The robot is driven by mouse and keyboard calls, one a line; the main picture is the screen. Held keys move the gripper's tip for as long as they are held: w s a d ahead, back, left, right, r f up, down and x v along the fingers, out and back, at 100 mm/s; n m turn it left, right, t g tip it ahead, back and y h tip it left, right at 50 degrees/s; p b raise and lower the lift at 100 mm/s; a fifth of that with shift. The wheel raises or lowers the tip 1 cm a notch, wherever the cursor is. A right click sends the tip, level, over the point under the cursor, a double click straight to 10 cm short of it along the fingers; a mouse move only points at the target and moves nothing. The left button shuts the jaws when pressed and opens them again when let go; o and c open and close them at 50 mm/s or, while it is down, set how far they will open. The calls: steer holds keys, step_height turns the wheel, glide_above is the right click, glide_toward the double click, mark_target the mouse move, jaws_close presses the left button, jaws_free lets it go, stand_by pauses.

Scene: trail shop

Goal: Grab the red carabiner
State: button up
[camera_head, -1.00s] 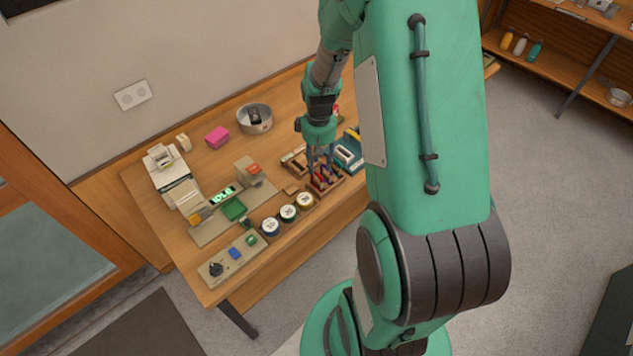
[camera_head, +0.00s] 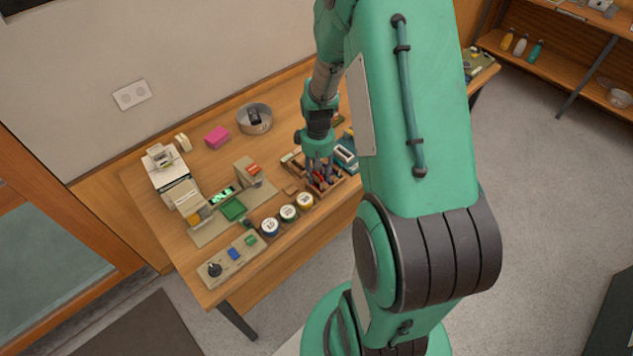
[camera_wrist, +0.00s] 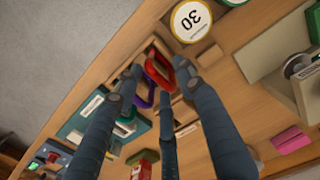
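The red carabiner (camera_wrist: 156,74) is in the wrist view, near the top centre, in a wooden compartment tray (camera_head: 327,189). My gripper (camera_wrist: 158,75) has its fingers spread around the red carabiner, with one finger on the left, one on the right and one below. Gaps seem to show between the carabiner and the side fingers. A purple carabiner (camera_wrist: 142,101) lies close beside it, partly hidden by the left finger. In the head view my gripper (camera_head: 320,180) points down into the tray, and its fingers hide most of the contents.
Round labelled spools (camera_head: 288,212) stand in a row left of the tray, one marked 30 (camera_wrist: 191,20). A teal box (camera_head: 345,156) is close on the right. A pink block (camera_head: 217,136) and a metal bowl (camera_head: 254,118) stand farther back.

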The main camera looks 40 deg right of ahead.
steer(key=shift+c, duration=0.5)
jaws_close()
steer(key=shift+r, duration=0.1)
steer(key=shift+r, duration=0.45)
step_height(320, 180, up, 3)
steer(key=shift+s+f+p, duration=0.1)
steer(key=shift+s+p, duration=0.05)
steer(key=shift+p, duration=0.25)
steer(key=s+a+r+p, duration=0.1)
steer(key=s+a, duration=0.7)
steer(key=s, duration=0.5)
steer(key=shift+s, duration=0.3)
